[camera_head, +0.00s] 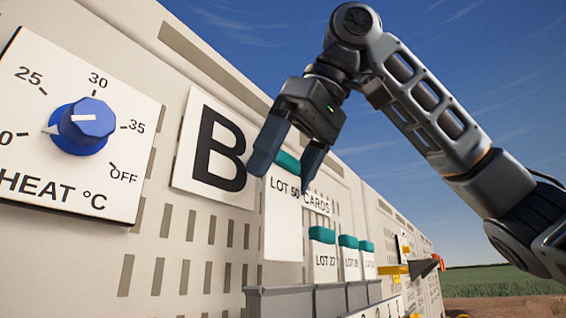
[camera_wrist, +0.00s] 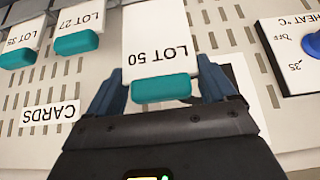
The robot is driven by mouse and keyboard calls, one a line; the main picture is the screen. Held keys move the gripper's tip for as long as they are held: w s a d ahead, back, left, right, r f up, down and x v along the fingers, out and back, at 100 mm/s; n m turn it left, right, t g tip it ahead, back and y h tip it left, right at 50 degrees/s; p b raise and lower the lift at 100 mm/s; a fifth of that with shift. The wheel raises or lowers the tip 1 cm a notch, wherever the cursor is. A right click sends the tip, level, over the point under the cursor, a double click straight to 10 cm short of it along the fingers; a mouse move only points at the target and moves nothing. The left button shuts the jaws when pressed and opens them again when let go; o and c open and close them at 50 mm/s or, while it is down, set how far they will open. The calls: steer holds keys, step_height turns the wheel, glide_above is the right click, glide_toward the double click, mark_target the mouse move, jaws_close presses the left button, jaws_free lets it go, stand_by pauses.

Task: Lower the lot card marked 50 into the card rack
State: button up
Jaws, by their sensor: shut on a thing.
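The white card marked LOT 50 (camera_head: 282,226), with a teal top edge, hangs upright between my gripper's fingers. My gripper (camera_head: 283,178) is shut on the card near its top. In the wrist view my gripper (camera_wrist: 160,88) has one finger on each side of the card (camera_wrist: 157,28). The grey card rack (camera_head: 300,299) is below, at the bottom of the head view. The card's lower edge shows a little above the rack's left end, where no other card stands. Whether it lines up with the slot in depth I cannot tell.
Cards marked LOT 27 (camera_head: 323,262) and LOT 35 (camera_wrist: 16,42), with another, stand in the rack to the right. A CARDS label (camera_head: 316,203), a large B sign (camera_head: 212,150) and a blue heat knob (camera_head: 84,126) are on the slotted wall.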

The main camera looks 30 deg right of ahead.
mark_target(285, 222)
steer(key=shift+f+b, duration=2.55)
steer(key=shift+f, duration=1.3)
steer(key=o, duration=0.9)
steer(key=shift+c, duration=0.2)
steer(key=v, duration=0.7)
steer(key=shift+s+r+b, duration=0.15)
steer(key=shift+r+b, duration=0.15)
steer(key=shift+r, duration=0.05)
steer(key=shift+s+d, duration=0.1)
